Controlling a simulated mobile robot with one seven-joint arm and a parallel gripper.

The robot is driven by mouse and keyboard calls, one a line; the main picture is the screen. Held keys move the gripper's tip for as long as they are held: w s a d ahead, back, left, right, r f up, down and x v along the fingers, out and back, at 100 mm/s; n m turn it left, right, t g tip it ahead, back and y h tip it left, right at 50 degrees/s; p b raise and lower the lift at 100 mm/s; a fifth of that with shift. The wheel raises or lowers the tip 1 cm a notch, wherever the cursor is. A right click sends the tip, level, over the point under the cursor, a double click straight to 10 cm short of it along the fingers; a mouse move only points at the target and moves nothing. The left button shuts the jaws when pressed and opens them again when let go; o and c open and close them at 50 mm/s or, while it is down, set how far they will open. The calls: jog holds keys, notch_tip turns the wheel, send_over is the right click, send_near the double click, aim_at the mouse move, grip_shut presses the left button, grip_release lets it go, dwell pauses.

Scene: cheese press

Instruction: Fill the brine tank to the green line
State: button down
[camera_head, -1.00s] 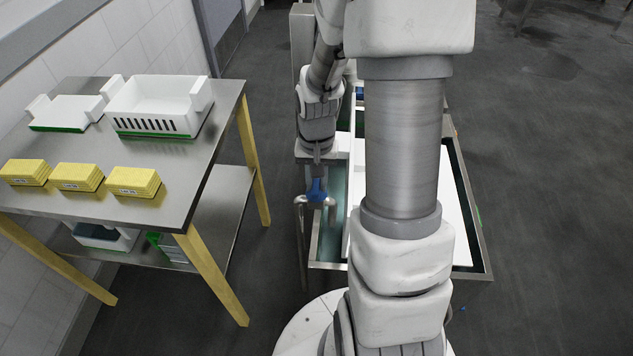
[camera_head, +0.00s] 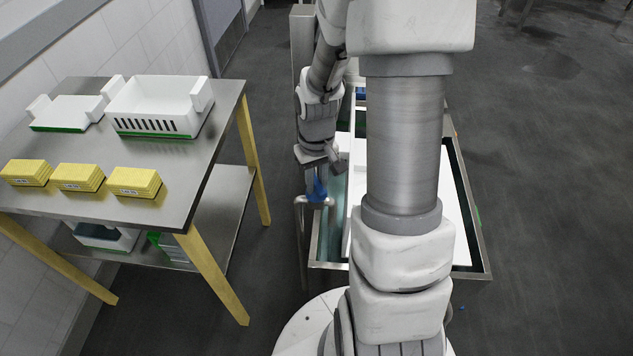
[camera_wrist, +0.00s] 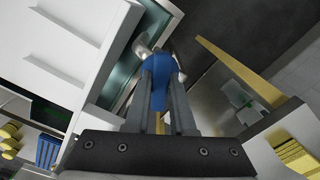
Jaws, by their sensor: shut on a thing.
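The brine tank (camera_head: 328,264) is a steel trough with a teal inside strip (camera_head: 334,220), much of it hidden behind my arm. A grey tap pipe (camera_head: 299,215) stands at its left wall, with a blue handle (camera_head: 318,190) on top. My gripper (camera_head: 317,182) is over the tap, its fingers around the blue handle. In the wrist view the two dark fingers are shut on the blue handle (camera_wrist: 160,82). White panels (camera_wrist: 75,45) lie over part of the tank. I cannot make out the green line or the liquid's level.
A steel table (camera_head: 185,205) with yellow wooden legs stands to the left. It bears white moulds (camera_head: 160,98) and yellow blocks (camera_head: 135,182). Its lower shelf (camera_head: 222,190) holds more containers. Dark floor (camera_head: 550,180) lies clear on the right.

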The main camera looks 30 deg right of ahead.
aim_at(317, 182)
dwell(0.3)
jog(key=c, duration=0.8)
grip_release()
jog(key=shift+o, duration=0.2)
notch_tip(317, 182, up, 18)
jog(key=p, duration=0.1)
jog(key=shift+f, duration=0.25)
